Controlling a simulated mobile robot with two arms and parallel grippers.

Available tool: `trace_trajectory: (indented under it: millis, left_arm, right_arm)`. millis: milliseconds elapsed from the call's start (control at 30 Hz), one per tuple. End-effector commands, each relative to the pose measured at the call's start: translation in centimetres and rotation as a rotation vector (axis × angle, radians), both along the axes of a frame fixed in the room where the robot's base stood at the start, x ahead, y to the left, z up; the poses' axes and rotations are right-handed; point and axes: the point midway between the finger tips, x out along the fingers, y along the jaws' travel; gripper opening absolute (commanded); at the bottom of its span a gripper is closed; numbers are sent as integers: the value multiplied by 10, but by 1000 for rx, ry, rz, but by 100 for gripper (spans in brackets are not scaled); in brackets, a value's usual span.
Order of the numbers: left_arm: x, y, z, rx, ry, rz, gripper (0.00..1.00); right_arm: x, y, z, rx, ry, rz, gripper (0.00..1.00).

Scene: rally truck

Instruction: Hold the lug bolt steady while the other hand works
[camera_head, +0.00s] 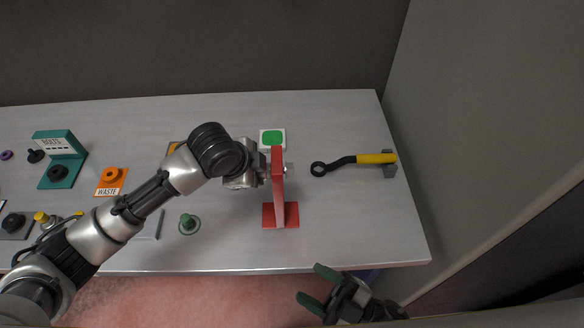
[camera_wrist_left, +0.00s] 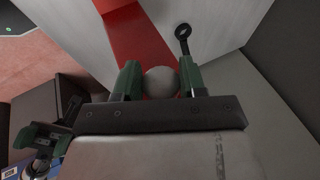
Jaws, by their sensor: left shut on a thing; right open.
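The lug bolt (camera_wrist_left: 161,82) shows as a grey round end between the two green fingers in the left wrist view. My left gripper (camera_head: 262,174) is shut on it, at the left side of the upright red stand (camera_head: 278,195). The arm and gripper hide most of the bolt in the head view. My right gripper (camera_head: 325,288) is open and empty, low in front of the table's front edge, apart from the stand. It also shows at the lower left of the left wrist view (camera_wrist_left: 42,140).
A yellow-handled wrench (camera_head: 372,158) with a black ring end lies right of the stand. A green button (camera_head: 272,137) is behind it. A green peg (camera_head: 188,224), an orange waste holder (camera_head: 111,180) and a teal bolts holder (camera_head: 62,150) are left. A wall bounds the right.

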Motion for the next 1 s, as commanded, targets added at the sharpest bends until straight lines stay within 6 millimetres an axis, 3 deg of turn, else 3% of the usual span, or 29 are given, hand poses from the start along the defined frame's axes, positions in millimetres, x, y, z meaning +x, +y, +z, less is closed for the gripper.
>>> trace_trajectory:
  millis: [100,267,467,600,800,1000]
  left_arm:
    - [0,0,1,0,-1,0,0]
    - [0,0,1,-1,-1,-1,0]
    - [0,0,1,-1,-1,-1,0]
    - [0,0,1,-1,-1,-1,0]
    - [0,0,1,0,-1,-1,0]
    - [0,0,1,0,-2,1,0]
  right_arm:
    - [-7,12,36,-12,-197,117,55]
    - [18,16,31,-83,-323,188,55]
    - [71,12,20,-190,-439,228,55]
    - [119,5,18,-288,-534,249,55]
    - [185,-13,26,-423,-656,261,55]
    - [226,-28,38,-513,-729,257,55]
